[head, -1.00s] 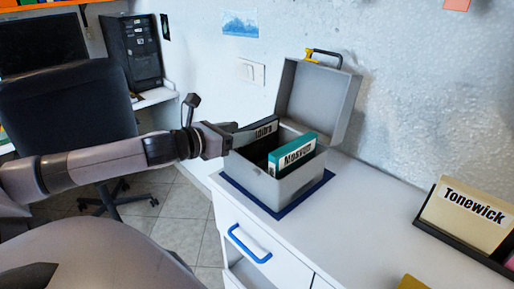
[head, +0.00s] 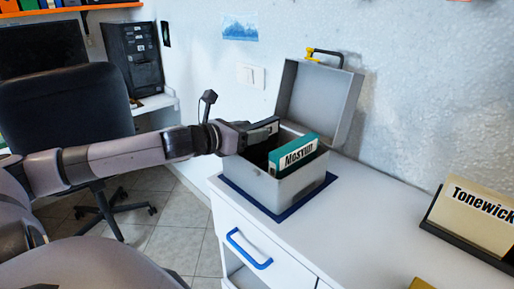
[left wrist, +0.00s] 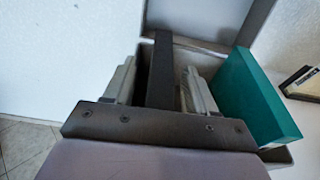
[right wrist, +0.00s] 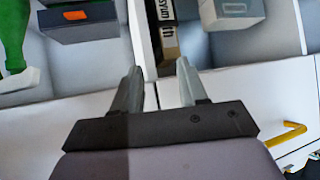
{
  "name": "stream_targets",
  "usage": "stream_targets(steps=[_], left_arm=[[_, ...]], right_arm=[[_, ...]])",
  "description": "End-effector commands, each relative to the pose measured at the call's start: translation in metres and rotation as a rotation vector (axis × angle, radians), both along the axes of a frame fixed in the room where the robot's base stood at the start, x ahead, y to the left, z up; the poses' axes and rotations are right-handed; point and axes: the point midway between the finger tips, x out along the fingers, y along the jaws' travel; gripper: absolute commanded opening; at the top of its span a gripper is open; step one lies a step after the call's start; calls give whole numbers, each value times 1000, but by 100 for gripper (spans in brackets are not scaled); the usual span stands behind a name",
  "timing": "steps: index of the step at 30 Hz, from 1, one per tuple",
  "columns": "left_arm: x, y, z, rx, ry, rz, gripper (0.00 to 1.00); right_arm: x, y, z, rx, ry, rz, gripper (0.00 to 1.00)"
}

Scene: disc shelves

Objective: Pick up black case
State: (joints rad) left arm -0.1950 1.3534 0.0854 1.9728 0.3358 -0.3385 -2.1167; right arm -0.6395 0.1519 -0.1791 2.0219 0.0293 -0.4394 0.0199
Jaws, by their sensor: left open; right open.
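The black case (left wrist: 160,72) stands upright in the open grey box (head: 285,190), at its left side; in the head view only a part of it shows behind my gripper. My left gripper (left wrist: 160,88) is open, with one finger on each side of the black case. Whether the fingers touch it cannot be told. The teal case (head: 294,153) labelled "Mosvun" stands to the right in the same box, and also shows in the left wrist view (left wrist: 245,100). My right gripper (right wrist: 157,85) is open and empty in front of a white shelf unit.
The box's lid (head: 318,100) stands open at the back, near the wall. A blue mat (head: 232,188) lies under the box. A tan "Tonewick" case (head: 470,212) stands in a dark holder at right. The white counter (head: 365,220) between is clear.

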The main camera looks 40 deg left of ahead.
Motion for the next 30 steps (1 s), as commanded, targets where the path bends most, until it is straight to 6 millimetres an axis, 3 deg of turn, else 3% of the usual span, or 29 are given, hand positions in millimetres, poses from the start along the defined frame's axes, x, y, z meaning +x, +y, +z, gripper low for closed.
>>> stream_targets(steps=[5,11,23,30], left_arm=[[0,0,0,0,0,0,56],[0,0,0,0,0,0,0],[0,0,5,2,-2,0,0],[0,0,33,5,-1,-1,0]], right_arm=[[1,0,2,2,-4,-1,43],[1,0,2,1,-5,-2,43],[1,0,2,2,-4,-4,43],[0,0,11,2,-6,-6,43]])
